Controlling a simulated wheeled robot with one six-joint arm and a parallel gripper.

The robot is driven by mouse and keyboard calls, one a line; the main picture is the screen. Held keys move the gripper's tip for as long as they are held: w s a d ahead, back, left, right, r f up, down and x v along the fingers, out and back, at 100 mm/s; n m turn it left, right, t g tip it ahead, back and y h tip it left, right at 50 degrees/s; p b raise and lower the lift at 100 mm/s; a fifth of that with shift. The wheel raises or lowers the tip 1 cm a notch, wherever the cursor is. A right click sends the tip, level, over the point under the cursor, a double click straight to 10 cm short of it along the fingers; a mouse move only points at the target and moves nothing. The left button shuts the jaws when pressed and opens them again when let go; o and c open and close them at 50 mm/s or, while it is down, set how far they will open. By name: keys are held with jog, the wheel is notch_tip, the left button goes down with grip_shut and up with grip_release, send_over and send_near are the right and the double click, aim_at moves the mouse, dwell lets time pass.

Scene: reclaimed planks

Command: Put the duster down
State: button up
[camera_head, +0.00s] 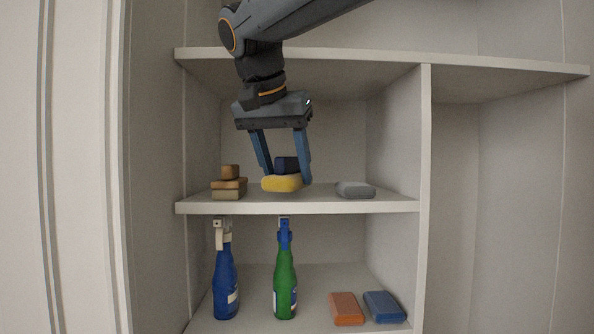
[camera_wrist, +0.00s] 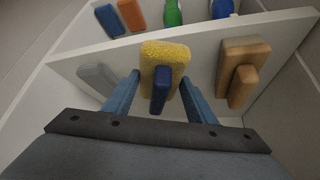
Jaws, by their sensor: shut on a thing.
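The duster has a yellow fuzzy pad (camera_head: 282,184) and a dark blue grip block on top. It also shows in the wrist view as a yellow pad (camera_wrist: 165,54) with the blue block (camera_wrist: 160,90). The duster is level, at the middle shelf (camera_head: 300,207), between a wooden block-shaped brush (camera_head: 229,190) on the left and a grey pad (camera_head: 355,190) on the right. I cannot tell whether the pad touches the shelf. In the wrist view it overlaps the shelf's front edge.
On the lower shelf stand a blue spray bottle (camera_head: 225,285) and a green one (camera_head: 285,280). An orange pad (camera_head: 346,309) and a blue pad (camera_head: 384,306) lie to their right. A divider (camera_head: 425,150) bounds the right side. Shelf room is free around the duster.

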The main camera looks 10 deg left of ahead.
aim_at(292, 175)
jog(key=w, duration=0.1)
jog(key=w+p, duration=0.1)
jog(key=w, duration=0.1)
jog(key=shift+w+d+f+p, duration=0.1)
jog(key=shift+d+f+p, duration=0.15)
jog(key=shift+f+p, duration=0.15)
jog(key=shift+f, duration=0.35)
jog(key=shift+f, duration=0.1)
jog(key=shift+f, duration=0.1)
jog(key=o, duration=1.2)
